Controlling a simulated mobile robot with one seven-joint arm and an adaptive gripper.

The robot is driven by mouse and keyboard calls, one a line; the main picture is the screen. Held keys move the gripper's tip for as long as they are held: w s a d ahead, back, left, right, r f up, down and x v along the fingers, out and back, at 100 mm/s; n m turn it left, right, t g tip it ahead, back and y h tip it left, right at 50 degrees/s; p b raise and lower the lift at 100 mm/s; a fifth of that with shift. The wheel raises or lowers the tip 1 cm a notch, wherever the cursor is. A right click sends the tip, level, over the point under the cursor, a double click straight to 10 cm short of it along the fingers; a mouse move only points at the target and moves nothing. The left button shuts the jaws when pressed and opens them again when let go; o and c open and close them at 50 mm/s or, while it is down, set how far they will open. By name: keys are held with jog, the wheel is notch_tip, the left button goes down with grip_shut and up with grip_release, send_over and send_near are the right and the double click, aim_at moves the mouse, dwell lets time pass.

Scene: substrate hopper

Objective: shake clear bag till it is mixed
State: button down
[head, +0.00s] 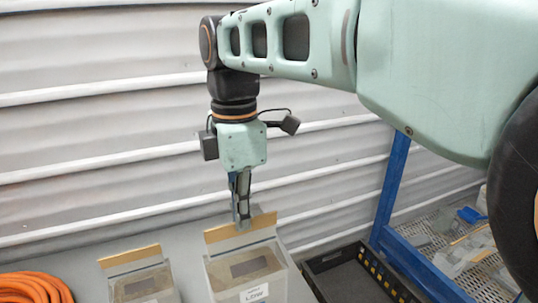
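A clear, box-shaped bag (226,292) with a tan strip along its top edge and a white label on its front stands on the grey surface at the bottom middle. A darker rectangle shows inside it. My gripper (242,226) points straight down at this bag's top, its fingertips overlapping the tan strip. The fingers look close together, but whether they grip the strip is not clear from this angle. A second, similar clear bag (170,297) with a tan strip stands to the left, apart from my gripper and cut off by the frame's bottom.
A coiled orange hose (35,287) lies at the bottom left. A black tray (345,278) with yellow marks on its edge sits right of the bag. A blue-framed rack (394,185) with mesh shelf and loose items stands farther right. A corrugated wall (90,130) rises behind.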

notch_tip(320, 180, up, 8)
jog(key=shift+f, duration=0.1)
notch_tip(320, 180, down, 7)
jog(key=shift+r, duration=0.15)
jog(key=shift+f, duration=0.2)
notch_tip(320, 180, up, 7)
jog(key=shift+r, duration=0.1)
notch_tip(320, 180, down, 7)
jog(key=shift+r, duration=0.1)
jog(key=shift+f, duration=0.3)
jog(key=shift+r, duration=0.1)
